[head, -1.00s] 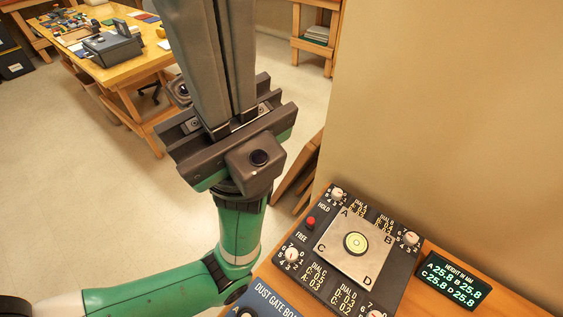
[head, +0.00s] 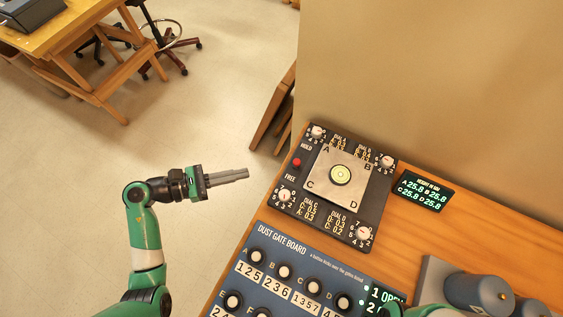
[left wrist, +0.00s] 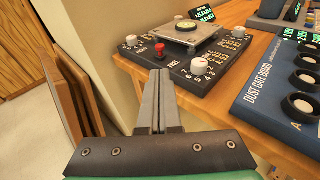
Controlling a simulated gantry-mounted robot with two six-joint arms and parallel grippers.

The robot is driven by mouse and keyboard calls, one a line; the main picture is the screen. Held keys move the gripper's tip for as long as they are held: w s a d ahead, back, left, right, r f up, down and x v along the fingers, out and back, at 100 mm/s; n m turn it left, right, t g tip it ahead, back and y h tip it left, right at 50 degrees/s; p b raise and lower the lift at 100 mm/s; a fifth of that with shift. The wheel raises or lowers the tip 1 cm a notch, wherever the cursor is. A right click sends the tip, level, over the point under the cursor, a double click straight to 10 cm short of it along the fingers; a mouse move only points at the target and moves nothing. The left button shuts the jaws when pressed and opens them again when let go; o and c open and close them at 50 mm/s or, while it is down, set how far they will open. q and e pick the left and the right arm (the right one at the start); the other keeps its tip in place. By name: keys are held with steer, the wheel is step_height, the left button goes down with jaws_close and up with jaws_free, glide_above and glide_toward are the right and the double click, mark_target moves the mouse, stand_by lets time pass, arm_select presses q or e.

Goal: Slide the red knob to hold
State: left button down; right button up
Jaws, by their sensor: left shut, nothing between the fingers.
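The red knob (head: 296,162) stands on the left edge strip of a black dial panel (head: 318,212), between the printed words HOLD (head: 306,146) and FREE (head: 290,178). My left gripper (head: 247,174) is shut and empty, its fingers pointing right toward the panel. In the head view its tips are left of the knob, with a gap between them. In the left wrist view the red knob (left wrist: 159,48) shows just beyond the tips of the shut fingers (left wrist: 160,74). My right gripper is out of view.
A silver plate (head: 325,185) with a round bubble level sits mid-panel, with white dials at the corners. A green-digit display (head: 424,191) stands right of it. The blue dust gate board (head: 320,270) is in front, grey cylinders (head: 478,293) at lower right. A wall rises behind.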

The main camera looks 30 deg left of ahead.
mark_target(294, 163)
arm_select(q)
steer(key=b+x, duration=0.2)
steer(key=x, duration=1)
steer(key=shift+w+d, duration=0.15)
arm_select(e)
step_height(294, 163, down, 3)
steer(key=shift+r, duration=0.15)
arm_select(q)
steer(key=shift+w, duration=0.1)
